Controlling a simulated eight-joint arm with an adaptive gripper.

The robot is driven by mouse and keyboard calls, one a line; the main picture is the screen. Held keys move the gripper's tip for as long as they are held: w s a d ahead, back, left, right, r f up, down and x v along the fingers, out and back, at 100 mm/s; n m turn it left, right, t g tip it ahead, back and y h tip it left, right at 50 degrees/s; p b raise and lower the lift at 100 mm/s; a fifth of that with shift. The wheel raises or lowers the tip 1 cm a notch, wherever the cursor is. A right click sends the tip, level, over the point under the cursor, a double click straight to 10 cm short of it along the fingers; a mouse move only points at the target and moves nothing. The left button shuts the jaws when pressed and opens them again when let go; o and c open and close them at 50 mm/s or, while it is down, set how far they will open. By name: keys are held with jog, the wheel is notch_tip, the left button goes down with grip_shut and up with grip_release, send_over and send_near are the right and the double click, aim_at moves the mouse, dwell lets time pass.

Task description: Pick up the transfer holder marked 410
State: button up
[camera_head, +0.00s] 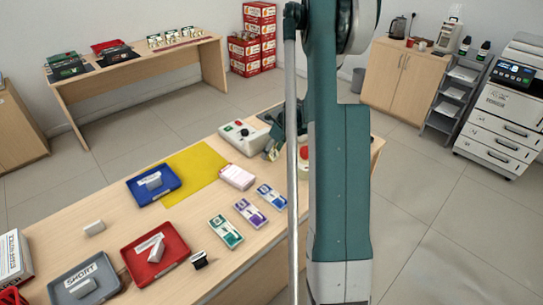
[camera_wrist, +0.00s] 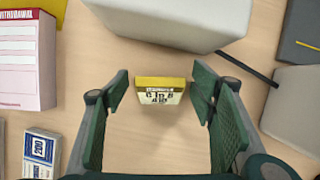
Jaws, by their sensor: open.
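The transfer holder (camera_wrist: 159,96) is a small block with a yellow top band and a white label with dark print. Its lowest line seems to read 410, though the print is blurred. It stands on the wooden counter. My gripper (camera_wrist: 161,88) is open in the wrist view, with one green finger pad on each side of the holder and a gap on both sides. In the head view my gripper (camera_head: 272,148) is low over the counter, beside the white machine, partly hidden by my arm. I cannot make out the holder there.
A white machine (camera_head: 244,138) stands close by; its casing (camera_wrist: 180,18) lies just beyond the holder. A pink withdrawal pad (camera_head: 237,177) and banknote bundles (camera_head: 271,196) lie nearby. Blue (camera_head: 170,192), red (camera_head: 178,262) and grey (camera_head: 63,293) trays stand at left.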

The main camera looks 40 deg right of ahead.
dwell(0.4)
jog(key=c, duration=1)
jog(key=shift+r, duration=0.15)
notch_tip(320, 180, up, 18)
jog(key=p, duration=0.3)
dwell(0.4)
